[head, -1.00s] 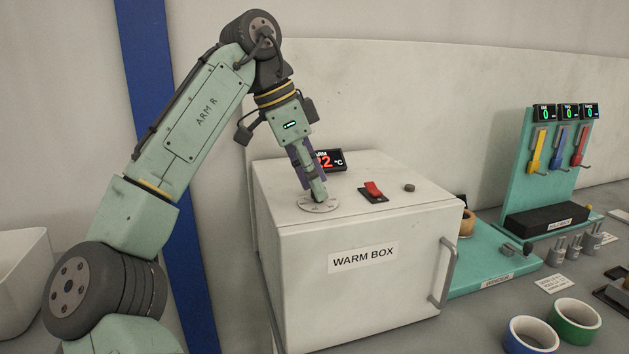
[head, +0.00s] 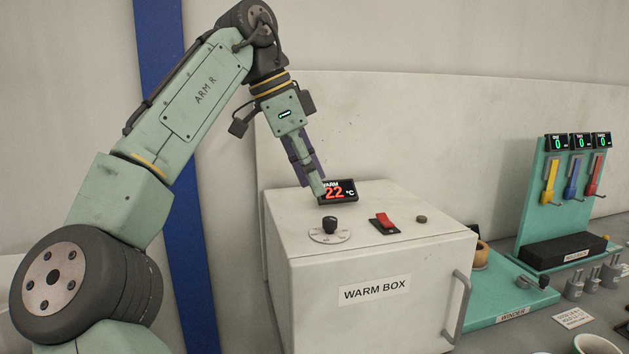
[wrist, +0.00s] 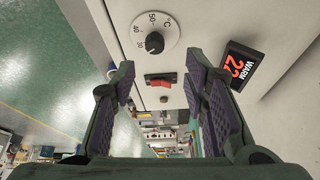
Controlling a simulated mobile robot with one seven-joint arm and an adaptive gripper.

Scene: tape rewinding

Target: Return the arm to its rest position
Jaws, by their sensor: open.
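My arm (head: 190,100) reaches over the white warm box (head: 350,262) from the left. My gripper (head: 320,196) hangs above the box top, behind the dial in the head view. In the wrist view my gripper (wrist: 160,85) is open and empty, its purple-padded fingers apart. The black dial knob (head: 330,225) stands on its round scale, clear of the fingers; it also shows in the wrist view (wrist: 154,43). The display (head: 339,191) reads 22 °C, partly hidden by my fingertip in the head view.
A red rocker switch (head: 385,222) and a small dark button (head: 421,219) are on the box top. A door handle (head: 459,307) sticks out at the front. To the right are a teal winder base (head: 510,290) and a teal rack (head: 545,185) with coloured hooks.

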